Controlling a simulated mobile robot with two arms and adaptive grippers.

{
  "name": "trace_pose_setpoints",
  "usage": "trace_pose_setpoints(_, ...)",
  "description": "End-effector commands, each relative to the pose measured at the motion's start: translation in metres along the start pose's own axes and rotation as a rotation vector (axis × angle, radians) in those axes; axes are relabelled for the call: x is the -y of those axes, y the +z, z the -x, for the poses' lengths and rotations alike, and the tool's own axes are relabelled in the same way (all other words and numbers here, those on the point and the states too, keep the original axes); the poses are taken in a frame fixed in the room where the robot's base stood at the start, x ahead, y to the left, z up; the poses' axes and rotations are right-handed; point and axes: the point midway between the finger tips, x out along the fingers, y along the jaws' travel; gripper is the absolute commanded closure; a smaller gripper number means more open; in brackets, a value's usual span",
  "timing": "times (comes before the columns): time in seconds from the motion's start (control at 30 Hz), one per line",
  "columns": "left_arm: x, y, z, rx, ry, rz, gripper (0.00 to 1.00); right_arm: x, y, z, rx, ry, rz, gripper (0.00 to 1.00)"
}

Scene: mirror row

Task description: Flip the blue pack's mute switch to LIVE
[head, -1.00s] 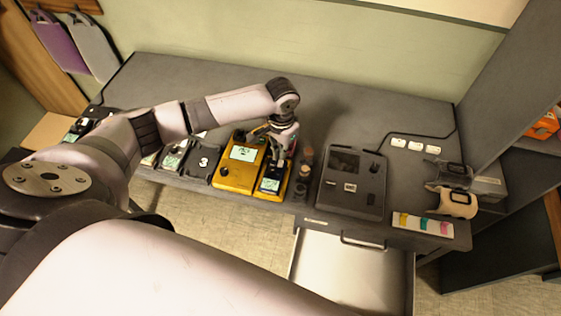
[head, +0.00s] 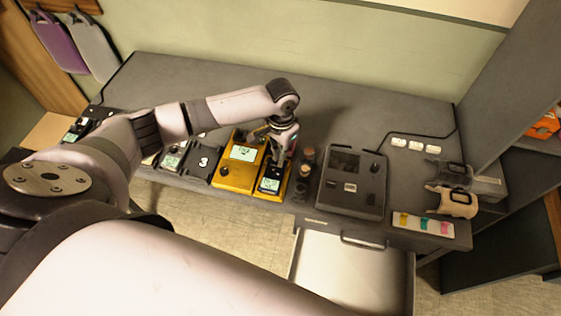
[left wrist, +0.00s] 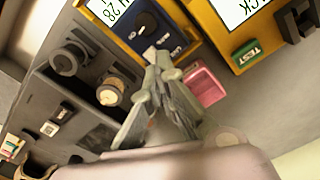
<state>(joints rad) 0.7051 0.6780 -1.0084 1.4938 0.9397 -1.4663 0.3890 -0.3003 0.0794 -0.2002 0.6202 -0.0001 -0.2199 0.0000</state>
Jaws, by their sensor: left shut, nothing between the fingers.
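The blue pack (head: 271,184) sits in a yellow holder at the table's front edge. In the left wrist view its dark blue face (left wrist: 150,24) shows upside down, with a lit display (left wrist: 112,12) reading 28. A small pale switch (left wrist: 150,54) with white lettering beside it sits near the pack's edge; my fingertips partly cover it, so its position cannot be told. My left gripper (head: 280,158) is shut and empty, its fingertips (left wrist: 157,68) at the switch; contact is unclear. My right gripper is not in view.
A larger yellow unit (head: 236,180) with a screen and a green TEST button (left wrist: 245,50) stands beside the pack. An open drawer (head: 350,275) juts out below.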

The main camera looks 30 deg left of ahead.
Motion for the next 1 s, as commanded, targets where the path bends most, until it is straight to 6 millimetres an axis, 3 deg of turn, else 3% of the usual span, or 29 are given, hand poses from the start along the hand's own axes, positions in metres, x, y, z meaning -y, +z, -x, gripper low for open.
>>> trace_pose_setpoints(1.0,0.0,0.0,-0.016,0.001,0.0,-0.001,1.0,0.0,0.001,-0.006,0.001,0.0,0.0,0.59)
